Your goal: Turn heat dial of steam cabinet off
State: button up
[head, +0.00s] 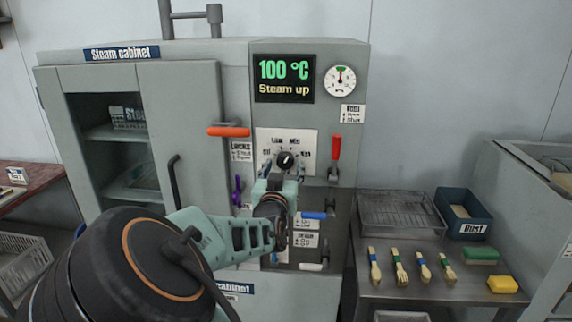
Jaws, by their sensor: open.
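The steam cabinet (210,100) is a grey unit with a control panel on its right side. Its heat dial (286,160) is a black round knob with a pale pointer mark, on a white plate (306,139) with LOW and MED printed along the top. The exact pointer setting is too small to read surely. The display (284,78) reads 100 °C, Steam up. My gripper (274,178) is open just below and in front of the dial. I cannot tell whether it touches the knob. My gripper and arm hide part of the lower panel.
An orange-handled lever (229,131), a red-handled lever (337,146) and a blue-handled lever (314,215) surround the dial. A gauge (340,81) sits above. At right, a metal table (440,285) holds a wire rack (400,214), a Dust bin (464,213) and brushes.

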jog(key=shift+w, duration=0.95)
jog(key=c, duration=1.2)
jog(key=shift+o, duration=0.2)
